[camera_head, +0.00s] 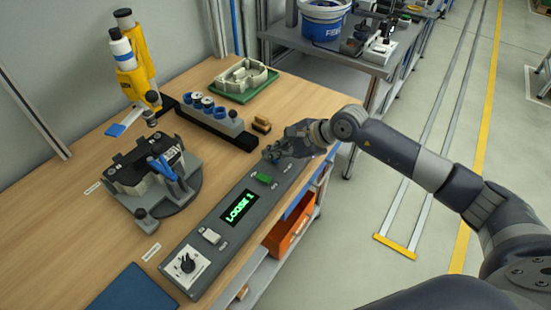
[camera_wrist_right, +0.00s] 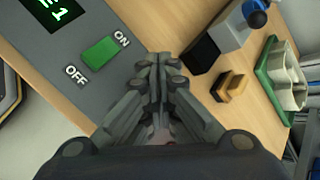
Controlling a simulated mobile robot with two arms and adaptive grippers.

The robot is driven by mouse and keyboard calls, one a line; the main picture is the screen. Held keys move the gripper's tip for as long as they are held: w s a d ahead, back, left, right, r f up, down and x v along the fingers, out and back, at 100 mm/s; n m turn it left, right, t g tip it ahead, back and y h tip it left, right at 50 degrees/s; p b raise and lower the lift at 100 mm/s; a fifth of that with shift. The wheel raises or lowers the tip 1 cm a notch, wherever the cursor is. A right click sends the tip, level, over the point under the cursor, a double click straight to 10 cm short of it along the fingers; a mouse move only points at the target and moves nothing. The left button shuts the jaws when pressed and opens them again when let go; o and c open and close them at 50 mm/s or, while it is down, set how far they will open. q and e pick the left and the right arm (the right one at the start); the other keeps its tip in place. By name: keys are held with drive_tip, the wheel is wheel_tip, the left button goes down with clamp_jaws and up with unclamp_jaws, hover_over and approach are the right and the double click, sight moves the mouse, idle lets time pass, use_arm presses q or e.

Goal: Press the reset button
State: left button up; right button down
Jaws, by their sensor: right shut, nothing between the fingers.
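A long grey control panel (camera_head: 216,262) lies along the table's front edge. It carries a lit display reading "LOOSE 1" (camera_head: 239,207), a green rocker switch (camera_head: 264,178), a white switch (camera_head: 211,237) and a dial (camera_head: 187,263). My right gripper (camera_head: 271,154) is shut and empty over the panel's far end, beyond the green switch. In the right wrist view its fingertips (camera_wrist_right: 158,62) are beside the green switch (camera_wrist_right: 100,52), marked ON and OFF. No reset button is identifiable; the panel under the fingers is hidden. Whether they touch it I cannot tell. My left gripper is not in view.
A small tan block (camera_head: 262,124) and a black rack with blue-topped parts (camera_head: 215,123) stand just beyond the gripper. A green tray (camera_head: 245,82) is further back. A round fixture (camera_head: 153,178) stands left of the panel. An orange bin (camera_head: 290,238) is below the table.

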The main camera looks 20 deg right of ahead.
sight(275, 161)
drive_tip(key=shift+f+b, duration=0.35)
idle(0.6)
drive_tip(key=shift+r+p, duration=0.3)
drive_tip(key=shift+r, duration=0.6)
drive_tip(key=shift+r, duration=0.1)
drive_tip(key=shift+r+p, duration=1.15)
drive_tip(key=shift+r, duration=1.3)
